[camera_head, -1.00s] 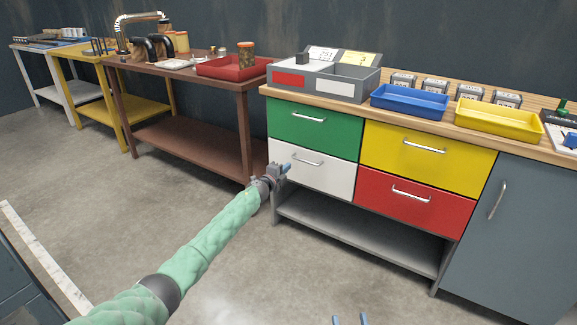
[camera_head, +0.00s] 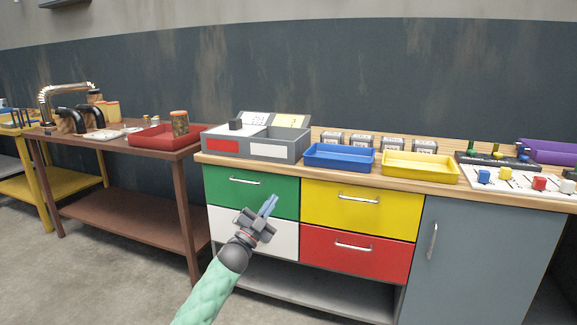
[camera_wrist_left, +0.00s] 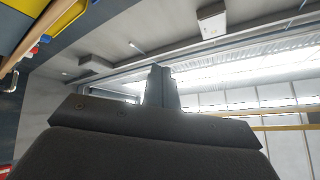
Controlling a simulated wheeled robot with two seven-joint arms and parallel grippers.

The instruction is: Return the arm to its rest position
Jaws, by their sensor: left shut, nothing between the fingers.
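My left gripper (camera_head: 268,207) is shut and empty. In the head view it is raised in front of the white drawer (camera_head: 284,240) and the green drawer (camera_head: 252,190), with its fingers pointing up and a little right. My green left arm comes up from the bottom of the picture. In the left wrist view the shut fingers (camera_wrist_left: 161,86) point up toward the ceiling and its bright lights. My right gripper is not in view.
The workbench (camera_head: 440,182) carries a grey divided box (camera_head: 286,152), a blue tray (camera_head: 340,165), a yellow tray (camera_head: 420,179) and a board with coloured blocks. A brown table (camera_head: 120,152) with a red tray stands left. The floor at left is clear.

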